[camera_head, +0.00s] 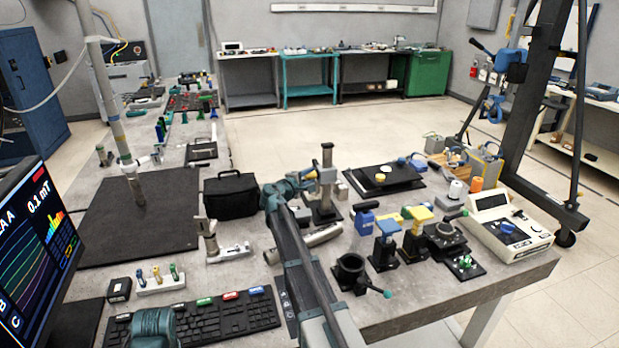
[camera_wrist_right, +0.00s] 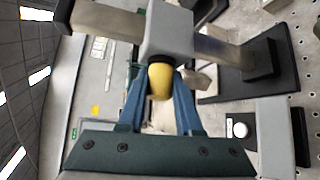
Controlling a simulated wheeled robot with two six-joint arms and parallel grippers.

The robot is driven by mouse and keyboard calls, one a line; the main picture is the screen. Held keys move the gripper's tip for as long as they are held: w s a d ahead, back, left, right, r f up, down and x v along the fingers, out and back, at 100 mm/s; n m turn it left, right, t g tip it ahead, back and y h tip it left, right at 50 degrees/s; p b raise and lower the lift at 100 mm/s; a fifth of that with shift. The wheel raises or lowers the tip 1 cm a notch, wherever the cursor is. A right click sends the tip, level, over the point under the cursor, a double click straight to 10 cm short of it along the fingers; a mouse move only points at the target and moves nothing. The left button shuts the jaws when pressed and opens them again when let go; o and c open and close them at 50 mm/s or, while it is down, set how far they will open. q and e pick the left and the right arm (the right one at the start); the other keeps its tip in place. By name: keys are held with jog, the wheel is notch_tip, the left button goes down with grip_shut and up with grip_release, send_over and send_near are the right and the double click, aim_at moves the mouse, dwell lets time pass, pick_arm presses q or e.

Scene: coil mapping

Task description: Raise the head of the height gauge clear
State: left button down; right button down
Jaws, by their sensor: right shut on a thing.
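The height gauge stands upright on the bench, with a grey post (camera_head: 327,158) on a dark base (camera_head: 325,215). Its grey head (camera_head: 327,175) sits partway up the post, well above the base. In the right wrist view the head (camera_wrist_right: 168,35) shows as a grey block on the post (camera_wrist_right: 225,50), with the dark base (camera_wrist_right: 285,65) at the right. A yellow knob (camera_wrist_right: 160,82) sticks out from the head. My right gripper (camera_head: 312,177) is beside the head; its blue fingers (camera_wrist_right: 160,95) are shut on the knob. My left gripper is not in view.
A black bag (camera_head: 231,197) stands left of the gauge. A dark plate (camera_head: 384,179) lies to its right, and a metal cylinder (camera_head: 318,236) lies in front. Clamps and a white instrument (camera_head: 507,226) stand farther right. The air above the gauge looks free.

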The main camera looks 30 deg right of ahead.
jog(key=shift+r, duration=0.55)
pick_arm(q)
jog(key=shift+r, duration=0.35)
pick_arm(e)
jog(key=shift+f, duration=0.15)
jog(key=c, duration=0.6)
grip_release()
jog(key=shift+a, duration=0.1)
pick_arm(q)
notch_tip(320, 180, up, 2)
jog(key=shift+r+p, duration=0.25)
jog(key=shift+p, duration=0.95)
pick_arm(e)
jog(key=v, duration=1.3)
jog(key=shift+s+a, duration=0.2)
jog(key=shift+a, duration=0.1)
